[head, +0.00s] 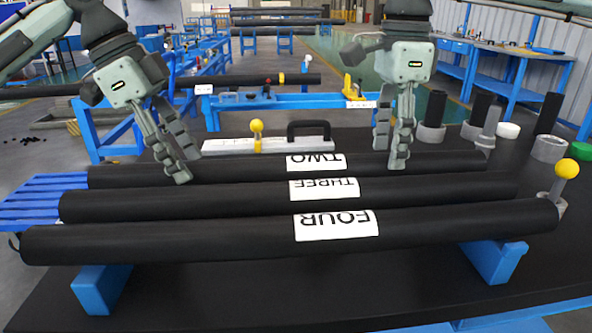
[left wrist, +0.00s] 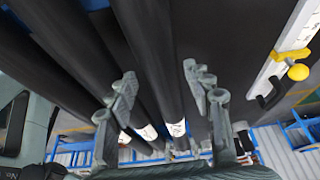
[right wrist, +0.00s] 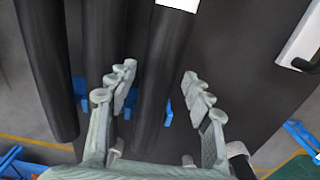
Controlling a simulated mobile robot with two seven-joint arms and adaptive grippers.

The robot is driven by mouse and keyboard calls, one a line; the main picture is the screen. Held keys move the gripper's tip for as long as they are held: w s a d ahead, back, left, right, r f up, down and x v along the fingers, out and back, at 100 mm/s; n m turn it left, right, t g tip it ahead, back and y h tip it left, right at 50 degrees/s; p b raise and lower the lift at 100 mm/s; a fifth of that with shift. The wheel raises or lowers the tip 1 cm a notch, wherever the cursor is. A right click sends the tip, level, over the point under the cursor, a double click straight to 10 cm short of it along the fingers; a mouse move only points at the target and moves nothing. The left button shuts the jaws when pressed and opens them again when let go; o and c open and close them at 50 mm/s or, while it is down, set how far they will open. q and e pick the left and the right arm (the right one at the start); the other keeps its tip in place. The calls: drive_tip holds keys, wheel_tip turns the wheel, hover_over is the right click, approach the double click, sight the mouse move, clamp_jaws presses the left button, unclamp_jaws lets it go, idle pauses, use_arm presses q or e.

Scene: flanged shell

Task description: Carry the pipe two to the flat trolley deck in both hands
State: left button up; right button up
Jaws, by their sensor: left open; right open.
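Pipe two (head: 240,170), a long black tube with a white TWO label, lies at the back of three parallel pipes. It also shows between the fingers in the left wrist view (left wrist: 152,55) and in the right wrist view (right wrist: 160,75). My left gripper (head: 186,166) is open over its left part, one finger on each side. My right gripper (head: 390,156) is open over its right part, also straddling it. I cannot tell whether the fingers touch it. A blue slatted surface (head: 42,203) is at the left; I cannot tell whether it is the trolley deck.
Pipe three (head: 200,201) and pipe four (head: 200,235) lie in front, close together, above blue supports (head: 492,262). Behind pipe two is a pale bar (head: 228,146) with a yellow knob and black handle. Grey and black cylinders (head: 548,148) stand at the right.

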use_arm(q)
drive_tip(key=shift+x, duration=1.3)
use_arm(e)
drive_tip(key=shift+f, duration=1.3)
use_arm(q)
drive_tip(key=shift+c, duration=0.3)
use_arm(e)
drive_tip(key=shift+c, duration=0.3)
use_arm(q)
clamp_jaws()
use_arm(e)
clamp_jaws()
use_arm(q)
drive_tip(key=shift+r, duration=0.1)
use_arm(e)
drive_tip(key=shift+r, duration=0.1)
